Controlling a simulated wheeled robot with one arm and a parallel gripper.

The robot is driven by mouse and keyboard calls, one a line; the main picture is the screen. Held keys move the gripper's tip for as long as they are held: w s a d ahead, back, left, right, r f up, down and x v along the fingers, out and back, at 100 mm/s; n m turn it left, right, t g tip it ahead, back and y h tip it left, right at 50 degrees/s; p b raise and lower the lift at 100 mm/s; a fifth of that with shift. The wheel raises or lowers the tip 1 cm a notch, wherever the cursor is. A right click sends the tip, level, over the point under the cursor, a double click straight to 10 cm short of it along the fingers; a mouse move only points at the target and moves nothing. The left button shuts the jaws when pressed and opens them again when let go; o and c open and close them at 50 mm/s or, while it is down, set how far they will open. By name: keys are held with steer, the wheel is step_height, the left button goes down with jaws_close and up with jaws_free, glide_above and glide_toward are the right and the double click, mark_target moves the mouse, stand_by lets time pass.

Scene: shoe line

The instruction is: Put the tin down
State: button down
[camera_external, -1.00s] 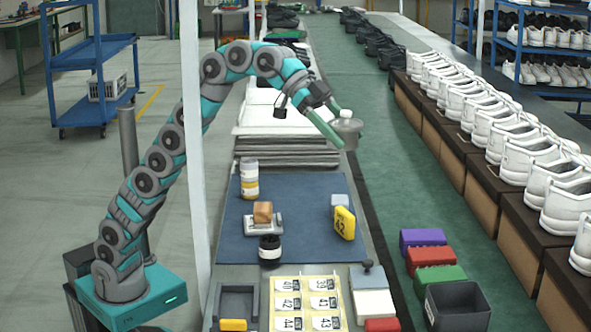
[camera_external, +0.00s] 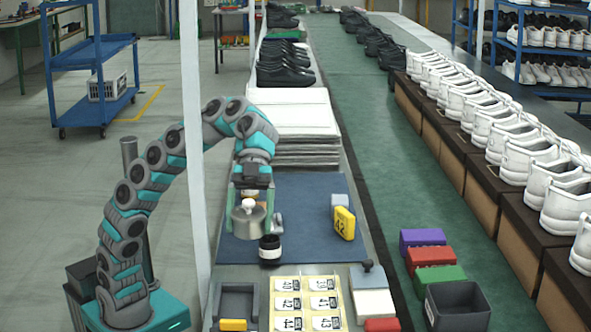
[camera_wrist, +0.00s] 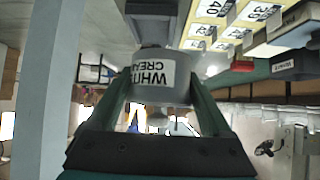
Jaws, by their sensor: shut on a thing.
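The tin (camera_external: 249,222) is a round grey metal tin with a white knob on its lid. In the wrist view the tin (camera_wrist: 152,92) shows a white label reading "WHITE CREAM" upside down. My gripper (camera_external: 250,206) is shut on it, with one green finger on each side. In the external view the tin is in front of the left part of the blue mat (camera_external: 305,190), just behind a black jar (camera_external: 270,250). I cannot tell whether its underside touches the mat.
A size-card sheet (camera_external: 306,303) and a dark tray (camera_external: 236,301) lie in front. The mat's middle is clear. A white post (camera_external: 193,150) stands left.

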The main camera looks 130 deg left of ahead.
mark_target(236, 233)
steer(key=shift+s+d+f+m+g+h, duration=0.15)
steer(key=shift+s+d+f+m+g, duration=0.15)
steer(key=shift+d, duration=0.2)
steer(key=shift+s+d+f+m+g+h, duration=0.2)
steer(key=shift+s+d+f+m, duration=0.1)
steer(key=shift+d, duration=0.2)
steer(key=shift+s+d+f, duration=0.1)
steer(key=shift+d+f, duration=0.05)
steer(key=shift+f, duration=0.1)
steer(key=shift+f+b, duration=0.75)
steer(key=shift+f, duration=3.95)
steer(key=shift+f, duration=0.15)
jaws_free()
steer(key=shift+r, duration=0.2)
steer(key=v, duration=1.2)
steer(key=shift+p, duration=0.3)
